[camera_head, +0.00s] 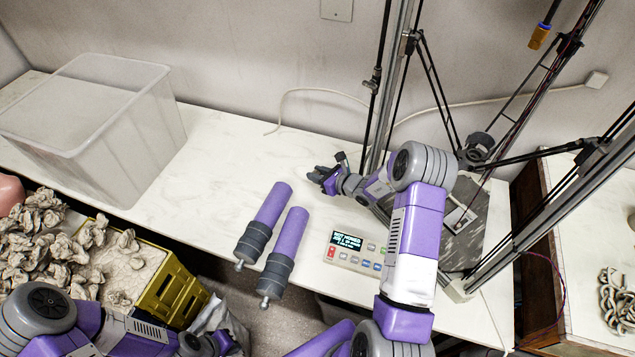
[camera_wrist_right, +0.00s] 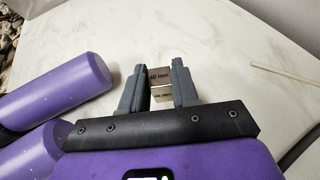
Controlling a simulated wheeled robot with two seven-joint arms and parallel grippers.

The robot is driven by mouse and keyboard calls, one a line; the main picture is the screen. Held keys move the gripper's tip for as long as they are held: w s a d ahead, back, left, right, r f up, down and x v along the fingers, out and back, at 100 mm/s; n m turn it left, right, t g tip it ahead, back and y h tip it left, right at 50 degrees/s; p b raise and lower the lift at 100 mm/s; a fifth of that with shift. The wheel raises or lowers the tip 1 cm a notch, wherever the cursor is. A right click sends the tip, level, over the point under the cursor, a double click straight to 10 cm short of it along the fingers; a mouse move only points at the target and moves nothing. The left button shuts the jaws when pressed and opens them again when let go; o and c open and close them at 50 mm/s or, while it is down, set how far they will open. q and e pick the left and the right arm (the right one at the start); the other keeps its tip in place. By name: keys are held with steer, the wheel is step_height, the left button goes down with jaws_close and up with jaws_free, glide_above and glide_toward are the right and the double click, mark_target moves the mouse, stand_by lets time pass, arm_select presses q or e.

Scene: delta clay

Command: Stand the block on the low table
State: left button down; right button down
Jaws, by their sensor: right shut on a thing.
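The block (camera_wrist_right: 158,75) is a small metallic piece marked "40 mm" in the right wrist view. My right gripper (camera_wrist_right: 158,88) is shut on it, with a dark finger on each side. A lower face of the block shows below the marked one. In the head view my right gripper (camera_head: 322,174) is over the white marbled table (camera_head: 215,150), but the block is too small to make out there. Whether the block touches the table I cannot tell. My left gripper (camera_head: 215,343) is at the bottom edge, partly cut off, its jaws unclear.
Two purple cylinders with grey ends (camera_head: 268,220) lie left of my right arm. A control box with a display (camera_head: 350,248) sits near the front edge. A clear bin (camera_head: 100,130) stands at left. A yellow crate (camera_head: 170,290) is below. Frame rods (camera_head: 385,90) rise behind.

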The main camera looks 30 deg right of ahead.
step_height(320, 180, down, 3)
steer(key=shift+f+b, duration=0.2)
steer(key=shift+b, duration=0.15)
steer(key=shift+f, duration=0.1)
steer(key=c, duration=0.8)
jaws_free()
steer(key=shift+c, duration=0.2)
steer(key=shift+r, duration=0.25)
steer(key=p+v, duration=0.1)
steer(key=v, duration=0.6)
steer(key=shift+s, duration=0.25)
